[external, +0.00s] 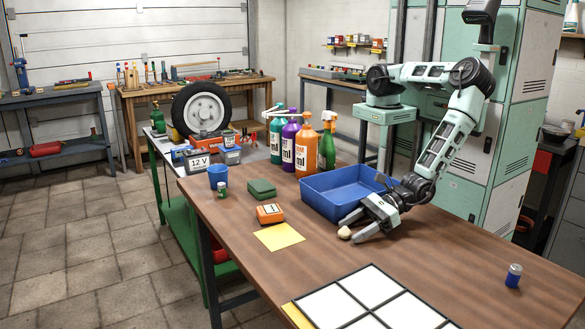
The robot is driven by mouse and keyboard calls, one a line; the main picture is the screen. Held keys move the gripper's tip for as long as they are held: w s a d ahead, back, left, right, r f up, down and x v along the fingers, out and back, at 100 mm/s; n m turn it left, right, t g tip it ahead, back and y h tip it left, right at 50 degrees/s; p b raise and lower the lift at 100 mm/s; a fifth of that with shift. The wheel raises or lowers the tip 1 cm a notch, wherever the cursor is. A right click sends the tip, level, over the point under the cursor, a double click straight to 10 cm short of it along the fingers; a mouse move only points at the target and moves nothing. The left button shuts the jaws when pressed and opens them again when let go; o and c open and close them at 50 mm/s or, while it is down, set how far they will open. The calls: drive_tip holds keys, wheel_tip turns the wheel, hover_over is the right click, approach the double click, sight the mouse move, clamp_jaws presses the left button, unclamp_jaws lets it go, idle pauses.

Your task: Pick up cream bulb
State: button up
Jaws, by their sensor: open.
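The cream bulb (344,233) is a small, pale, rounded thing on the brown wooden table, in front of the blue tray. My gripper (356,232) is low at the tabletop, with its fingers apart and pointing to the left. The bulb shows between the two fingertips, near their ends. I cannot tell whether a finger touches it. Part of the bulb's outline is close to the fingers and too small to make out.
The blue tray (318,201) stands just behind my gripper. Spray bottles (306,150) stand behind the tray. An orange box (270,214), a yellow sheet (279,236) and a green block (262,189) lie to the left. A white-panelled grid (373,300) lies in front; a blue can (513,275) stands right.

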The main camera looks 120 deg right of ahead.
drive_tip(key=shift+w, duration=0.2)
drive_tip(key=c, duration=1.1)
drive_tip(key=shift+o, duration=0.2)
